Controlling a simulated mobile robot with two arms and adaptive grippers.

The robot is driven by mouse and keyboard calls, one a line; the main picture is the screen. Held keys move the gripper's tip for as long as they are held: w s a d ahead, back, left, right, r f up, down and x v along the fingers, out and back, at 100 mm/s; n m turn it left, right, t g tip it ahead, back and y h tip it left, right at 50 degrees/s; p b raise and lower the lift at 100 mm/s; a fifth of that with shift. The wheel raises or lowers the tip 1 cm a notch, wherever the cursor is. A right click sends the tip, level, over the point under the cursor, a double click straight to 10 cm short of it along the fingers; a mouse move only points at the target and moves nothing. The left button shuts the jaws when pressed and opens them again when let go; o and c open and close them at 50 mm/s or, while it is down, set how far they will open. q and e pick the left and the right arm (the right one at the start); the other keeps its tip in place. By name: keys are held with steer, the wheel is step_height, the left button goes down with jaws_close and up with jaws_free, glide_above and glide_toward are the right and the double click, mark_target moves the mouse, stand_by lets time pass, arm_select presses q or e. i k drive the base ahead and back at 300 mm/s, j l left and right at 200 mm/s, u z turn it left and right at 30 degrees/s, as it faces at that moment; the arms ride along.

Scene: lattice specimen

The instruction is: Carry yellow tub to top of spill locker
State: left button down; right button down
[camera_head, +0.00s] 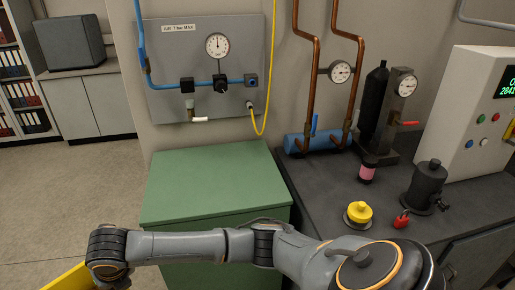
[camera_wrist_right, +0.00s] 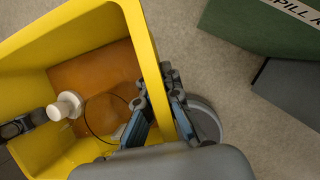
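The yellow tub (camera_wrist_right: 148,50) fills the left of the right wrist view. Its inner floor is orange-brown. My right gripper (camera_wrist_right: 158,98) has one finger on each side of the tub's wall and is shut on it. In the head view only a strip of the tub (camera_head: 65,279) shows at the bottom left corner, beside the wrist of my right arm. The spill locker is the green cabinet (camera_head: 213,182) in the middle of the head view, with a bare flat top. Its lettered side (camera_wrist_right: 262,25) shows at the upper right of the wrist view.
A dark bench (camera_head: 322,200) stands right of the locker, bearing a yellow-capped item (camera_head: 358,213), a red clip-like item (camera_head: 402,219) and a black vessel (camera_head: 427,184). A wall panel (camera_head: 168,50) with a gauge and yellow hose is behind the locker. Floor (camera_head: 70,185) at left is clear.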

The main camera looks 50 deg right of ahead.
mark_target(215, 185)
steer(key=z, duration=1.15)
steer(key=i+z, duration=0.1)
steer(key=i, duration=0.9)
